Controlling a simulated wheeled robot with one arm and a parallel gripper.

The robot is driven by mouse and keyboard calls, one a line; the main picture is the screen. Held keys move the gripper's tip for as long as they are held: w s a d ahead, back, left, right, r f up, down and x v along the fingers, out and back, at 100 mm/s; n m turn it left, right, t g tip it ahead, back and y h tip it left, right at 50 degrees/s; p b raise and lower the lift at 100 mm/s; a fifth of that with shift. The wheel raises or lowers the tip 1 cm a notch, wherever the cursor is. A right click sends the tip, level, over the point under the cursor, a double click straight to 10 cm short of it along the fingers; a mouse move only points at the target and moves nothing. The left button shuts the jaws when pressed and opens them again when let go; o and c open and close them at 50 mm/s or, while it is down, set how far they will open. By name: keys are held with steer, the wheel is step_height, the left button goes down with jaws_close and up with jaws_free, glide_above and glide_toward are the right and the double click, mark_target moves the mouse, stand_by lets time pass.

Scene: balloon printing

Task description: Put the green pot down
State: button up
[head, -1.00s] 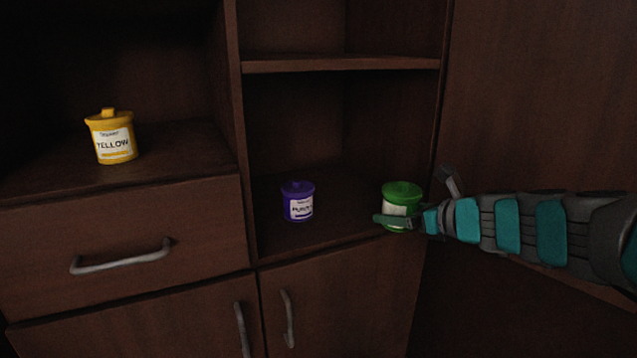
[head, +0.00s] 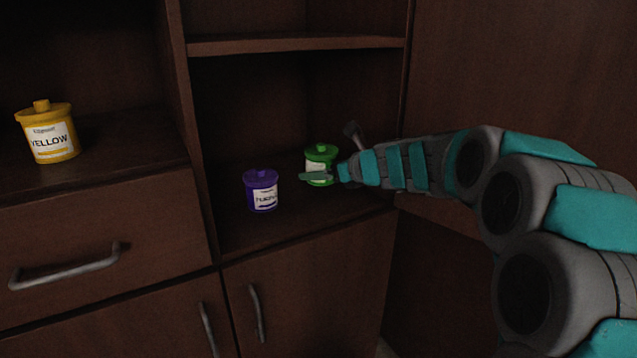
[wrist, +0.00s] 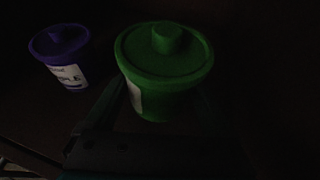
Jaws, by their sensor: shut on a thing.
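The green pot (head: 321,153) has a knobbed lid and a pale label. In the head view it is upright inside the middle cabinet compartment, towards its right side. My gripper (head: 318,177) reaches in from the right and is shut on the green pot, with one finger across its front. In the wrist view the green pot (wrist: 163,60) fills the upper middle, and the dark fingers of my gripper (wrist: 150,112) lie on either side of it. I cannot tell whether its base touches the shelf.
A purple pot (head: 261,190) stands left of the green pot on the compartment floor (head: 290,225), nearer the front. A yellow pot (head: 50,138) stands on the left surface. A shelf (head: 295,45) runs above, and the cabinet's right side panel is close to my arm.

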mark_target(319, 193)
steer(key=shift+w+a+f, duration=0.2)
steer(key=shift+w+a, duration=0.15)
steer(key=shift+a, duration=0.05)
steer(key=shift+f+b, duration=0.45)
steer(key=shift+f, duration=1.15)
steer(key=shift+f, duration=0.15)
steer(key=o, duration=1.3)
steer(key=shift+d+r, duration=0.1)
steer(key=shift+r, duration=0.15)
steer(key=v, duration=1.2)
steer(key=shift+p, duration=0.35)
